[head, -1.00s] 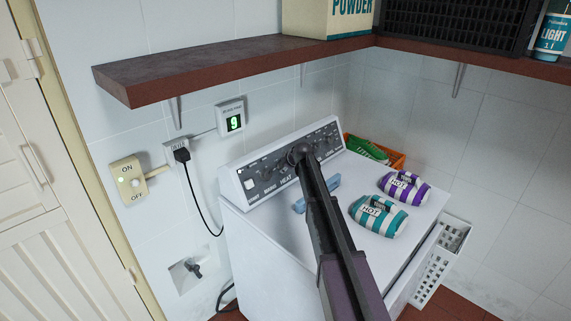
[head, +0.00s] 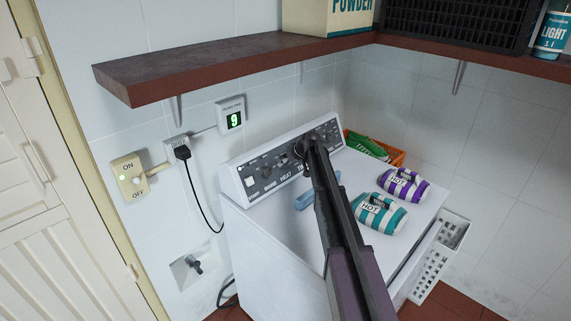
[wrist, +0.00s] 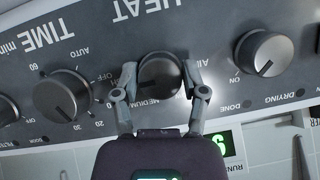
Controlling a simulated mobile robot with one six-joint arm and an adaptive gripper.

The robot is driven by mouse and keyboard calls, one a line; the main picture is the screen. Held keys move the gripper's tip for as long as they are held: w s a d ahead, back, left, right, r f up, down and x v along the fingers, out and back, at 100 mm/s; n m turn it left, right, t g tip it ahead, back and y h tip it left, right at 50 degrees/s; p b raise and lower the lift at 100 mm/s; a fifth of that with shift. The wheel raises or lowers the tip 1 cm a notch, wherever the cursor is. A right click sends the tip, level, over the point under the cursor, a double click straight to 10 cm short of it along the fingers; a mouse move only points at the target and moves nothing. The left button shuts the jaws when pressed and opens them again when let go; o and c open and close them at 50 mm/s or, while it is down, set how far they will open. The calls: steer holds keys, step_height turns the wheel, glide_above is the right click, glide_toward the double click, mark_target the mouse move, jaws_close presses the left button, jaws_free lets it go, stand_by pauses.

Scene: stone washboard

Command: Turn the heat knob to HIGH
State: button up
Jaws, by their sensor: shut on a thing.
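The heat knob (wrist: 158,76) is a dark round knob on the dryer's grey control panel, shown upside down in the wrist view, below the word HEAT. My gripper (wrist: 160,72) has one finger on each side of this knob and is closed around it. The words AIR and MEDIUM show near the knob's edge. A HIGH mark is not readable, and where the knob points is hard to tell. In the head view, my gripper (head: 312,146) is at the panel and my arm hides the knob.
The timer knob (wrist: 62,96) and drying knob (wrist: 263,53) flank the gripper closely. On the dryer top (head: 265,225) lie a teal striped bundle (head: 377,215), a purple one (head: 403,186) and a blue item (head: 303,199). A shelf (head: 220,68) hangs above the panel.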

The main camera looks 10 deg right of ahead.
stand_by(0.4)
steer(key=o, duration=1.1)
steer(key=shift+o, duration=0.2)
